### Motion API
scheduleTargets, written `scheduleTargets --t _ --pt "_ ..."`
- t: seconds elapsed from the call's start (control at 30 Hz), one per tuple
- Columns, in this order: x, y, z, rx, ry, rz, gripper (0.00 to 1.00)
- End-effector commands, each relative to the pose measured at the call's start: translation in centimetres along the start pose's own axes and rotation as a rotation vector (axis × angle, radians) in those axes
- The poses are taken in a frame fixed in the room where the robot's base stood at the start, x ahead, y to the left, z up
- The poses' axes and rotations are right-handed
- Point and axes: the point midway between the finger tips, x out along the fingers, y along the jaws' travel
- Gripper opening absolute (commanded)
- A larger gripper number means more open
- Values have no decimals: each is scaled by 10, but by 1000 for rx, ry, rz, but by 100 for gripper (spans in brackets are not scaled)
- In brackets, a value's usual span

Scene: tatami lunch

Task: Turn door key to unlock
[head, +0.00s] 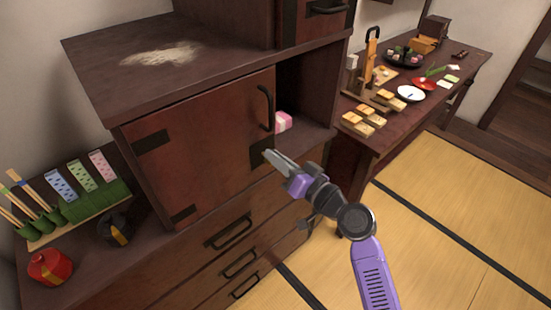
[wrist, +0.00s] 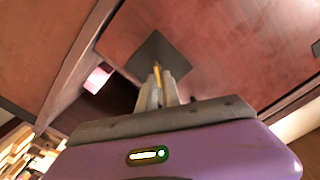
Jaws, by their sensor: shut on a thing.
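The red-brown cabinet door (head: 205,145) shows in the head view, with a black curved handle (head: 266,108) on its right side. A dark square lock plate (head: 261,152) is low on its right edge; it also shows in the wrist view (wrist: 150,50). My gripper (head: 270,157) is at this plate. In the wrist view its fingers (wrist: 157,85) are shut on a thin brass-coloured key (wrist: 157,69), which points at the plate. The keyhole is hidden, so I cannot tell how deep the key sits.
An open compartment right of the door holds a pink and white block (head: 283,122). Drawers with black handles (head: 229,232) lie below. A red pot (head: 50,268) stands at the left. A food-laden side table (head: 395,122) is at the right. The tatami floor (head: 440,220) is clear.

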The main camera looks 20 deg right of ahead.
Motion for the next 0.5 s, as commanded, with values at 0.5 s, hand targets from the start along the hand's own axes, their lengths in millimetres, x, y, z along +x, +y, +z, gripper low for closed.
scheduleTargets --t 0.5 --pt "0 6 0 492 0 1 0"
